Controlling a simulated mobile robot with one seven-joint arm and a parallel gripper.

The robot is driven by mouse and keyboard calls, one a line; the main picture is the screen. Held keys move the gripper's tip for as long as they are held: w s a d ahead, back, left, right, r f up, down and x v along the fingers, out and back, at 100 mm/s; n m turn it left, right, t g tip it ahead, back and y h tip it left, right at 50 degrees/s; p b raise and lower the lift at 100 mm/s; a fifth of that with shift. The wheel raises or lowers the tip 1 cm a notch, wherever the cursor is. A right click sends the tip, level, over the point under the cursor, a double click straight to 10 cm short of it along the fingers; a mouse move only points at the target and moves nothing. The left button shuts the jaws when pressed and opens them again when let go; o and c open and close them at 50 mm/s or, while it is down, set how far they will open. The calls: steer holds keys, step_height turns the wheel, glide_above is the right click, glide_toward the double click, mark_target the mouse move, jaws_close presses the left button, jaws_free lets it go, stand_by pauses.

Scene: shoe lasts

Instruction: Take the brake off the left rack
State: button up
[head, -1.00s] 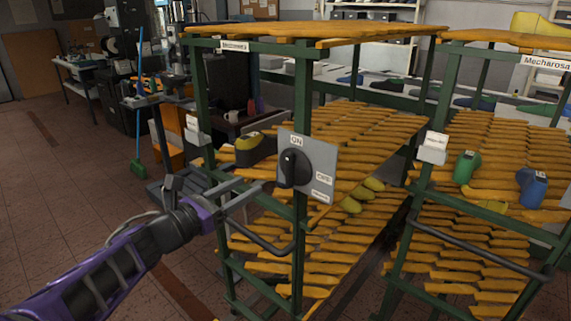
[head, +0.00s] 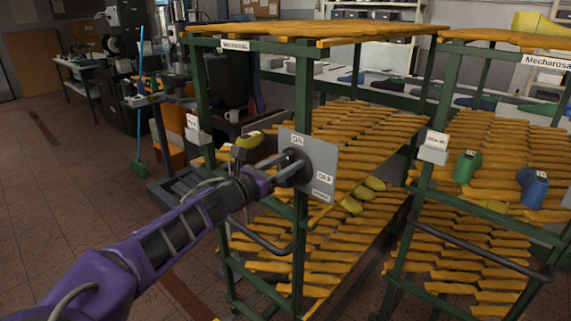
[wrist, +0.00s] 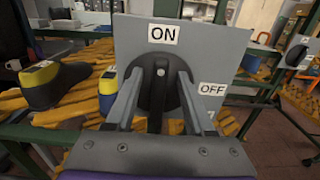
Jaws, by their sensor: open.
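The left rack (head: 303,105) is a green frame with orange slatted shelves. A grey brake panel (head: 322,163) is fixed to its front post, with ON at the top and OFF at the right. The black rotary knob (wrist: 157,84) is on this panel, its handle upright under the ON label (wrist: 163,34). The OFF label (wrist: 212,89) is to its right in the wrist view. My gripper (head: 287,168) is open at the panel. In the wrist view, its two fingers (wrist: 157,92) stand either side of the knob's handle; I cannot tell whether they touch it.
A second rack (head: 425,180) stands close on the right, with a green last (head: 466,166) and a blue last (head: 532,187). A black and yellow last (wrist: 50,82) is left of the panel. A bar handle (head: 262,239) juts below the panel. Floor at left is open.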

jaws_close()
steer(key=shift+m, duration=0.4)
steer(key=f+m+b, duration=0.1)
steer(key=m+b, duration=0.2)
steer(key=m, duration=0.2)
steer(key=s+d+m+b, duration=0.1)
steer(key=m+b, duration=0.3)
steer(key=m, duration=0.2)
steer(key=d+f+m+b, duration=0.1)
steer(key=m+b, duration=0.3)
steer(key=m, duration=0.2)
steer(key=shift+s+f, duration=0.3)
stand_by(0.4)
